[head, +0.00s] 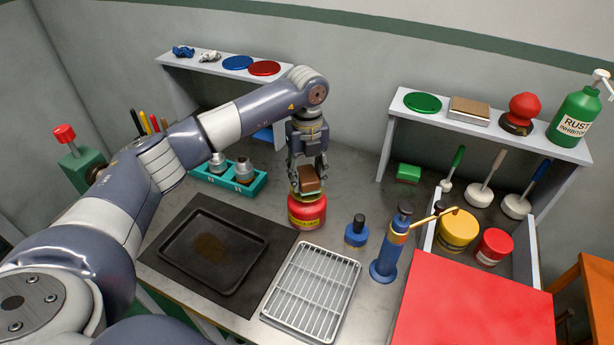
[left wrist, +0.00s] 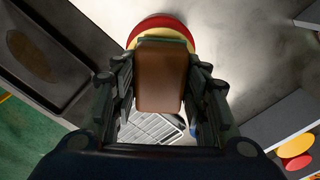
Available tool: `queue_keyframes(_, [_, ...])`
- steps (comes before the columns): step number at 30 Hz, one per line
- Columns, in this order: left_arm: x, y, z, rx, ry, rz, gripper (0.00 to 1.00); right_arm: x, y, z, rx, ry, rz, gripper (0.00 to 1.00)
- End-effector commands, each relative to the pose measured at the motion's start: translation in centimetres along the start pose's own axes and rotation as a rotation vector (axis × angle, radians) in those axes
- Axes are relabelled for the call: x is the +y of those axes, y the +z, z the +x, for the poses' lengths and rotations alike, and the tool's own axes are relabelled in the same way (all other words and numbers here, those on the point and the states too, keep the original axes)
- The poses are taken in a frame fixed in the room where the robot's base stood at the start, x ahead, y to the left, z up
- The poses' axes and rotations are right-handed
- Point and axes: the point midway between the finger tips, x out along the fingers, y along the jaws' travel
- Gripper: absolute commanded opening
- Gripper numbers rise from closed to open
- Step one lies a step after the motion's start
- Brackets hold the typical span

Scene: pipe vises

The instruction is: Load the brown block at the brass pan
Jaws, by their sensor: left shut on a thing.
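My left gripper (head: 307,180) is shut on the brown block (head: 309,185), with one finger on each side of it. In the left wrist view the block (left wrist: 161,78) sits between the dark fingers, its broad face toward the camera. Directly below is a red can (head: 307,213) with a yellow, brass-coloured round top (head: 306,196), which looks like the brass pan. In the left wrist view the yellow rim (left wrist: 160,31) shows beyond the block, and the block hides the rest. I cannot tell whether block and pan touch. My right gripper is not in view.
A black tray (head: 190,247) lies left and a white grate (head: 312,287) in front. A blue pump bottle (head: 389,252) and a small blue can (head: 357,232) stand right of the red can. A teal socket holder (head: 226,181) is behind left. Shelves line the back wall.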

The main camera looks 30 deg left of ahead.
Motion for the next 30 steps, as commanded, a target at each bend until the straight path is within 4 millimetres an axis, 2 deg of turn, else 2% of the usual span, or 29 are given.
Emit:
queue_keyframes(3, [0.0,0.1,-1.4,-0.002,-0.002,0.0,0.22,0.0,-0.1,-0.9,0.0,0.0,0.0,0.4])
queue_keyframes(15, [0.0,0.1,-4.4,-0.002,-0.003,-0.001,0.22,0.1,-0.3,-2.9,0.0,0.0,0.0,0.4])
queue_keyframes(30, [0.0,0.1,-4.4,-0.002,-0.003,-0.001,0.22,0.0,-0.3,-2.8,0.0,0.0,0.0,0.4])
